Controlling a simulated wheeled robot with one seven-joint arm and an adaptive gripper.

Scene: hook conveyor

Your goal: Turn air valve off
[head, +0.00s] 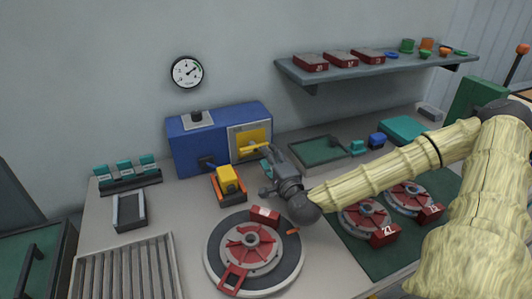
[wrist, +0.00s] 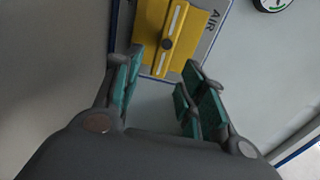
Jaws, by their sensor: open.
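The air valve is a yellow handle (head: 254,147) on a light panel (head: 236,136) at the right of a blue box's front. In the wrist view the yellow handle (wrist: 186,50) shows a white stripe and a dark centre pivot, beside the letters AIR (wrist: 213,20). My gripper (head: 268,166) is in front of the box, just below and right of the handle. In the wrist view its teal-padded fingers (wrist: 160,88) are apart, with nothing between them. The handle lies beyond the fingertips; I cannot tell whether they touch it.
A round gauge (head: 187,72) hangs on the wall above the blue box (head: 190,143). A yellow-topped block (head: 228,180) stands close left of my gripper. A round fixture (head: 220,254) with a red wheel is below it. A shelf (head: 375,67) with red blocks is upper right.

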